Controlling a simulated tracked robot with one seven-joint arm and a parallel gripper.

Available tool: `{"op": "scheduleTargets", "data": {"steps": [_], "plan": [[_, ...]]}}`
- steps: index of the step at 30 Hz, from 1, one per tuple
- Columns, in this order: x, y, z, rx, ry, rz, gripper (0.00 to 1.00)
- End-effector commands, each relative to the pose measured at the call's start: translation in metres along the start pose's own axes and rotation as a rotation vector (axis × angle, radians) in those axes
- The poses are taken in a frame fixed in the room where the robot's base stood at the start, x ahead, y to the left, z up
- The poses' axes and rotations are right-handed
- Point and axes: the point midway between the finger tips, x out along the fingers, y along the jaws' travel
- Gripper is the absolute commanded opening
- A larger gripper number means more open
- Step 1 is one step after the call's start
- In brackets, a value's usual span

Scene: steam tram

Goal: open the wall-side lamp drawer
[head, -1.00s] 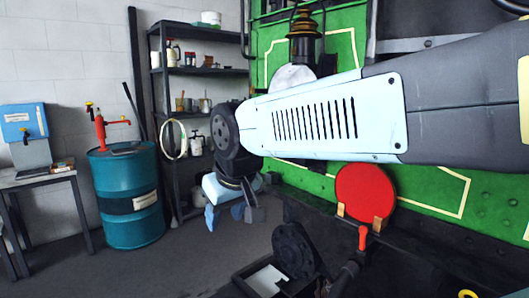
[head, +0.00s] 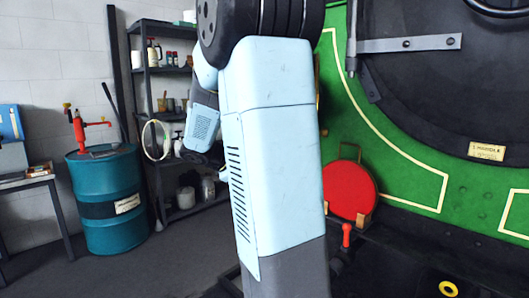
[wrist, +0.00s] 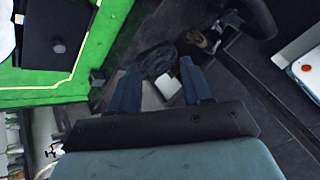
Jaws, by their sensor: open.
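I cannot pick out the wall-side lamp drawer for certain in either view. In the wrist view a black box (wrist: 48,30) with a small grey round knob sits against the green panel (wrist: 95,50) at the upper left; I cannot tell whether it is the drawer. My gripper (wrist: 160,82) is open, with its two dark fingers apart and nothing held between them. A pale flat piece (wrist: 167,86) and dark round parts show beyond the fingertips, lower down. In the head view my arm fills the middle and my gripper cannot be made out.
In the head view a red disc (head: 350,190) stands before the green panel. A teal drum (head: 107,205) with a red pump is at left, near a bench (head: 45,183). Loaded shelves (head: 168,95) stand behind my arm. Floor between drum and arm is clear.

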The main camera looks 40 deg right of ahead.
Motion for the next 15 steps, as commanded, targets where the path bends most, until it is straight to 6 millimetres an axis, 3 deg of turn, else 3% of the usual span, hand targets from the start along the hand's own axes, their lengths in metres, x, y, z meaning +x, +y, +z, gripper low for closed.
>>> {"op": "scheduleTargets", "data": {"steps": [6,15], "plan": [[0.027,0.054,-0.015,-0.268,-0.233,0.127,0.49],[0.036,0.120,-0.039,-0.591,-0.529,0.279,0.49]]}}
